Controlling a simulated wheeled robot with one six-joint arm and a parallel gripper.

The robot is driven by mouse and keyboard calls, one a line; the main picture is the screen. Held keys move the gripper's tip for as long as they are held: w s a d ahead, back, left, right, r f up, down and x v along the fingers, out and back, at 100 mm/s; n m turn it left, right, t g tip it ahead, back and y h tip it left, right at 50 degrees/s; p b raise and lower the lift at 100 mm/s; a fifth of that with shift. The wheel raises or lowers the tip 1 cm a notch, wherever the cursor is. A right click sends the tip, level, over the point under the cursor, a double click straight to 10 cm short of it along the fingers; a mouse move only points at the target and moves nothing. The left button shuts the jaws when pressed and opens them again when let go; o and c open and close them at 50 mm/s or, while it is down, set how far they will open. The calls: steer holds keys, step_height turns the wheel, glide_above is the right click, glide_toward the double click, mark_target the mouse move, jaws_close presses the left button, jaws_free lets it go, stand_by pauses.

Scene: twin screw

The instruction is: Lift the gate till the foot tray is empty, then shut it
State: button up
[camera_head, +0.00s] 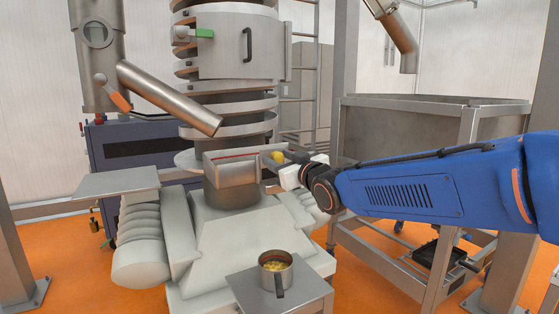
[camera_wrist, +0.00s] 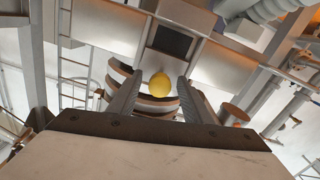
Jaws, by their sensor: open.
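A yellow round knob (camera_head: 278,157) sits at the right end of the metal foot tray (camera_head: 232,172), at the base of the spiral column; I take it as the gate's handle. In the wrist view the yellow knob (camera_wrist: 160,85) lies between my two fingers, toward their tips, with space on both sides. My gripper (camera_head: 287,172) is open beside the knob, coming from the right. The gate plate itself is not clear in either view. A thin red line runs along the tray's inside; I cannot tell what lies in it.
A metal mug (camera_head: 276,264) with yellow bits stands on a front plate (camera_head: 252,291). An empty plate (camera_head: 118,182) is at left. A large steel bin (camera_head: 400,130) stands behind my arm.

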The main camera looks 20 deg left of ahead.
steer(key=shift+c, duration=0.4)
jaws_close()
steer(key=shift+f, duration=2.4)
steer(key=shift+o, duration=0.4)
jaws_free()
steer(key=shift+r, duration=0.1)
steer(key=v, duration=1.7)
steer(key=shift+s, duration=0.2)
